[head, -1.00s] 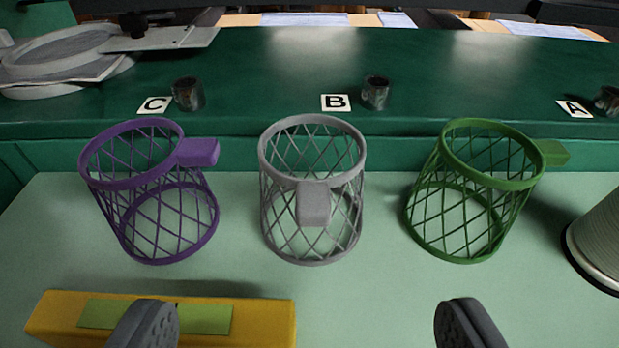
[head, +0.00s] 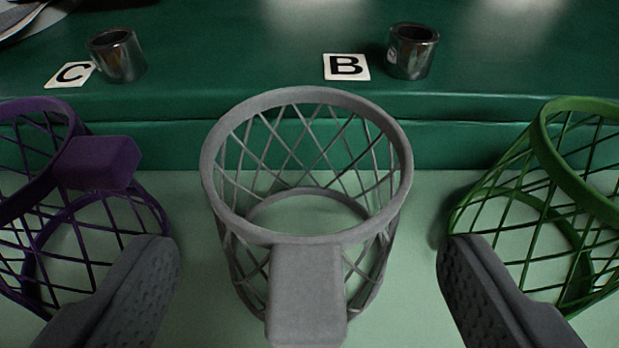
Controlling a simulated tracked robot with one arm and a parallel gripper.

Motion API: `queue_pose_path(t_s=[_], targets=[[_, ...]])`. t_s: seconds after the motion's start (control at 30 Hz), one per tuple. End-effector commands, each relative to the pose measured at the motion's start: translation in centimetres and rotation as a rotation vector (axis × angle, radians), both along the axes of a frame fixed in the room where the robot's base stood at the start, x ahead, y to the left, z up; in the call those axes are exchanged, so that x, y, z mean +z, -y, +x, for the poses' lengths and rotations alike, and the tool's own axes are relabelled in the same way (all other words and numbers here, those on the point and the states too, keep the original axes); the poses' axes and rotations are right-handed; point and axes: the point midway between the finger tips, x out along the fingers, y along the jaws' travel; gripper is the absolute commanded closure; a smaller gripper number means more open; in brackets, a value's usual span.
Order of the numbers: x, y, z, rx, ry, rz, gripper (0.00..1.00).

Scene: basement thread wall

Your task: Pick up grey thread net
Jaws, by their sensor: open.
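The grey thread net (head: 308,240) stands upright on the light green surface in the middle of the view. It is an open lattice cylinder with a thick top rim and a blocky grey tab (head: 306,300) on its near side. It looks empty. My gripper (head: 308,262) is open, with one dark finger left of the grey net and the other right of it. Gaps show between both fingers and the net. The lower front of the net is partly hidden behind its tab.
A purple net (head: 105,160) stands close at left, partly behind my left finger. A green net (head: 575,150) stands at right, partly behind my right finger. On the dark green ledge behind are metal cups (head: 413,52) and (head: 116,55) with label cards B (head: 346,67) and C (head: 70,75).

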Motion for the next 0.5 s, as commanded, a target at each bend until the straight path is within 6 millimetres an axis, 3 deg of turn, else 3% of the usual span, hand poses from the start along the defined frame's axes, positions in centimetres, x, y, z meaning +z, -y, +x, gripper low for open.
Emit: queue_pose_path(t_s=[0.2,0.37,0.5], targets=[[-0.03,-0.02,0.08,0.0,0.0,0.0,0.26],[-0.05,-0.06,0.08,0.001,-0.001,0.0,0.68],[-0.06,-0.09,0.07,0.001,-0.001,0.0,0.71]])
